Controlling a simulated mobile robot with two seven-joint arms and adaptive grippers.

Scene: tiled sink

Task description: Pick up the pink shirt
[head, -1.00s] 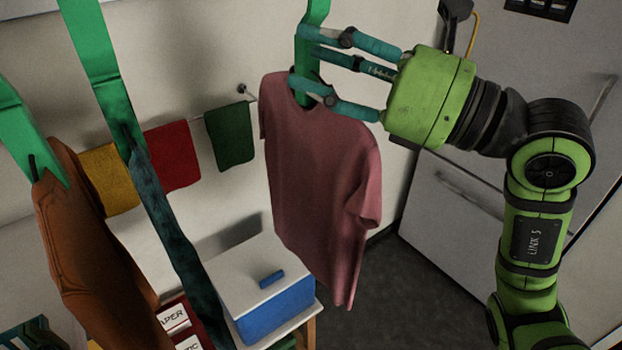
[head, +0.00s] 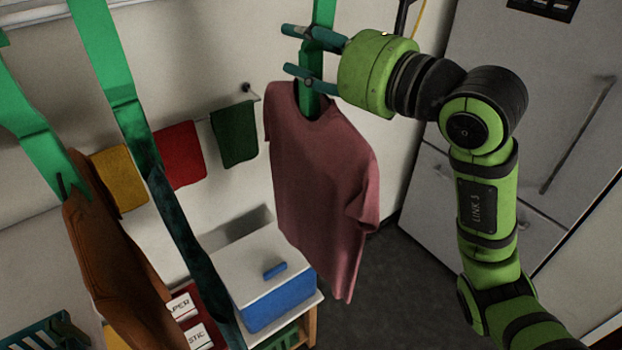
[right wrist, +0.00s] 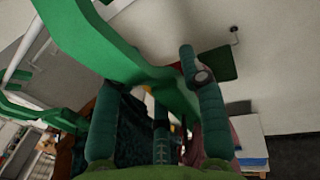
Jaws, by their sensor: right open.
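The pink shirt (head: 322,180) hangs from a green hanger strap (head: 322,18) in the middle of the head view. A strip of it also shows in the right wrist view (right wrist: 236,138), partly hidden behind a finger. My right gripper (head: 287,50) is at the top of the shirt, with its teal fingers on either side of the green strap just above the collar. It is open; in the right wrist view the strap passes between the spread fingers (right wrist: 150,75). Whether any finger touches the strap is unclear. My left gripper is not in view.
An orange-brown garment (head: 115,255) and a dark teal garment (head: 185,235) hang to the left on green straps. Yellow, red (head: 181,155) and dark green cloths hang on the wall behind. A blue box with a white lid (head: 262,270) stands below. Grey cabinets (head: 520,120) stand right.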

